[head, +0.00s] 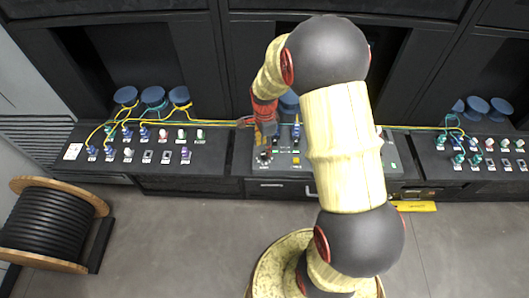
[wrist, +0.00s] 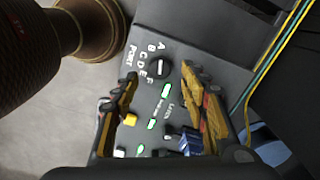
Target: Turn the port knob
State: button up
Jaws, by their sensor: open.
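The port knob (wrist: 158,68) is a round black dial with letters A to F and the word PORT beside it in the wrist view. In the head view the knob (head: 264,158) sits at the front left of the middle console. My gripper (wrist: 160,76) is open, with a yellowish finger on either side of the knob in the wrist view. Whether the fingers touch it I cannot tell. My arm hides the console's middle.
A yellow button (wrist: 131,122), lit green indicators and a blue connector (wrist: 188,143) are close to my fingers. Yellow and green cables (wrist: 277,50) run along the panel's back. Side consoles carry several plugs. A cable reel (head: 47,225) stands on the floor at left.

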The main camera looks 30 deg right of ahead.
jog(key=shift+f, duration=2)
jog(key=shift+c, duration=0.3)
grip_shut()
